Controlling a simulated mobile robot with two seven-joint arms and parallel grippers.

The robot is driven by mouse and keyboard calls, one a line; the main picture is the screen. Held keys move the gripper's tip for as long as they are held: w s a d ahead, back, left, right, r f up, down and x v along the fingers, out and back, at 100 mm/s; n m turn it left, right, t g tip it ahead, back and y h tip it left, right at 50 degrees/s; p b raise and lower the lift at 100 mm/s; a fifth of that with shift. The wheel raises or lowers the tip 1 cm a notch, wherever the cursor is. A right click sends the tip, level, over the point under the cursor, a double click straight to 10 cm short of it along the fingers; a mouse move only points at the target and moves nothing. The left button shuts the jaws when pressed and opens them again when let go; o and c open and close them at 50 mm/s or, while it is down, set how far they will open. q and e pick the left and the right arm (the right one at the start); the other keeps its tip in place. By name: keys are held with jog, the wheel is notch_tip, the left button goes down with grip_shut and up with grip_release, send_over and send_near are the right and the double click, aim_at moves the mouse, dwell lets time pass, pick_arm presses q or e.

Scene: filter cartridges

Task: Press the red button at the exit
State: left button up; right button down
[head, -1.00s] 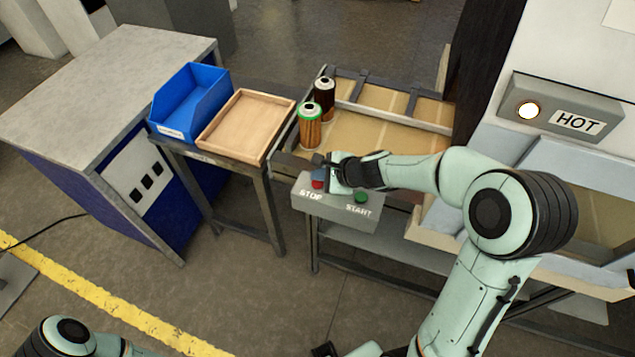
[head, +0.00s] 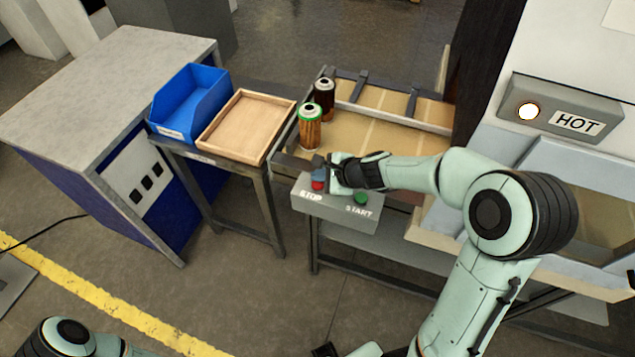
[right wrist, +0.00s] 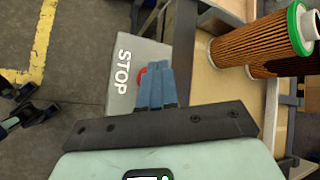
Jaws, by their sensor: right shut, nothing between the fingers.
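The grey control box (head: 335,209) at the front end of the conveyor has a red button (head: 317,186) above the word STOP and a green button (head: 361,198) above START. My right gripper (head: 319,173) is shut and empty, with its blue fingers just over the red button. In the right wrist view, the shut fingers (right wrist: 157,85) cover part of the red button (right wrist: 142,76). I cannot tell whether they touch it. My left gripper does not show clearly; only part of the left arm is at the lower left.
A green-rimmed filter cartridge (head: 310,129) and a dark one (head: 324,97) stand on the conveyor (head: 395,142) close behind the box. A wooden tray (head: 232,147) and blue bin (head: 176,118) stand to the left. A lit HOT sign (head: 577,123) is at right.

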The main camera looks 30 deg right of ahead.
dwell(0.8)
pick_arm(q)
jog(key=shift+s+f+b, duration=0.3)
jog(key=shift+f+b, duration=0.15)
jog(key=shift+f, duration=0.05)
pick_arm(e)
jog(key=shift+f, duration=0.45)
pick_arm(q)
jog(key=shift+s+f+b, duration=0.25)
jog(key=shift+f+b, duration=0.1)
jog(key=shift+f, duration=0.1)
pick_arm(e)
jog(key=shift+f, duration=0.45)
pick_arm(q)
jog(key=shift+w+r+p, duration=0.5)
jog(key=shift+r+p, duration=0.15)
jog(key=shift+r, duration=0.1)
pick_arm(e)
jog(key=shift+r, duration=0.85)
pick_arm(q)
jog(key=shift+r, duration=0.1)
pick_arm(e)
jog(key=shift+r, duration=0.15)
